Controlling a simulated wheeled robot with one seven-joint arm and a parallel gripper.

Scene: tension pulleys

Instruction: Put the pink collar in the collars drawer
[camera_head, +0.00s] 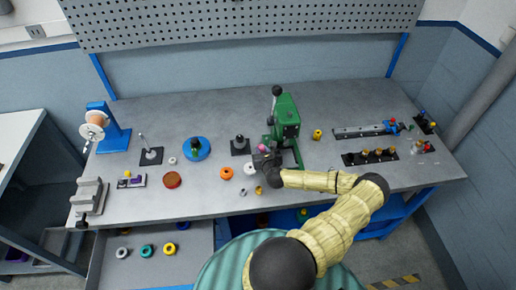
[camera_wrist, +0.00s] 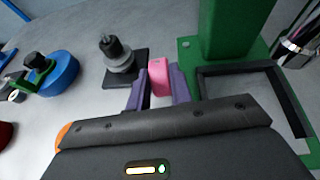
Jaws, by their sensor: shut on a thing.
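The pink collar (camera_wrist: 160,77) is held between the two purple fingers of my gripper (camera_wrist: 160,84) in the wrist view. In the head view it is a small pink spot (camera_head: 262,148) at my gripper (camera_head: 265,155), in front of the green press. Whether it touches the press base cannot be told.
The green press (camera_head: 288,118) stands right behind my gripper. A black-based post (camera_wrist: 121,57) is close on the left. Orange and white rings (camera_head: 226,173) lie on the bench to the left. The bench's front edge lies between my gripper and the drawer.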

